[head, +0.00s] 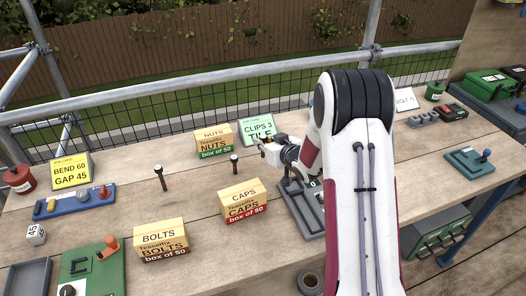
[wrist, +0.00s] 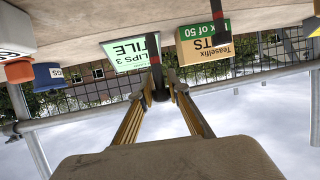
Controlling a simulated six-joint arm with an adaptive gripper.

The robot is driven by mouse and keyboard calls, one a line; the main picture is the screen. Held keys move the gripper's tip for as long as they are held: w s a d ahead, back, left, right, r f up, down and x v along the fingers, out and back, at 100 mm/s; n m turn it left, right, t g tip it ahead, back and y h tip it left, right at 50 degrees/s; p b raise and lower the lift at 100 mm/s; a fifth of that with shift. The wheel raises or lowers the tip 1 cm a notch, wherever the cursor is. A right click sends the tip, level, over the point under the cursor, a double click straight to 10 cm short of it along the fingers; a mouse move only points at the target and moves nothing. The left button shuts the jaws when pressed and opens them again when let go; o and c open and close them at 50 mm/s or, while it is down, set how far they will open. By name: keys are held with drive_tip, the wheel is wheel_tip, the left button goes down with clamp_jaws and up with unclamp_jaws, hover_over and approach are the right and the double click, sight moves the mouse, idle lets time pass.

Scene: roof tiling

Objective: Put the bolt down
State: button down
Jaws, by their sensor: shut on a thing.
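My gripper (head: 264,146) is above the middle of the bench, in front of the green clips sign (head: 258,129). In the wrist view, which is upside down, the two fingers (wrist: 165,92) are shut on a dark bolt (wrist: 154,62). Its shaft points toward the bench top. I cannot tell whether its end touches the wood; in the head view the held bolt is hardly visible. Two other dark bolts stand upright on the bench, one at the left (head: 163,179) and one in front of the nuts box (head: 234,164). The nearer one also shows in the wrist view (wrist: 222,22).
A nuts box (head: 215,142), a caps box (head: 242,200) and a bolts box (head: 161,240) stand around the upright bolts. A grey fixture (head: 305,212) lies under my arm. A yellow sign (head: 71,172) stands at the left. Bare planks lie between the boxes and the left bolt.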

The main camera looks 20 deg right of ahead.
sight(263, 157)
drive_tip(key=shift+f, duration=0.2)
drive_tip(key=shift+f, duration=1.9)
drive_tip(key=shift+f, duration=0.1)
drive_tip(key=c, duration=1.9)
unclamp_jaws()
drive_tip(key=shift+s, duration=0.1)
drive_tip(key=shift+s+d+r, duration=0.15)
drive_tip(key=shift+s+r, duration=0.25)
drive_tip(key=shift+s, duration=0.1)
drive_tip(key=shift+v, duration=5.35)
drive_tip(key=shift+f, duration=0.1)
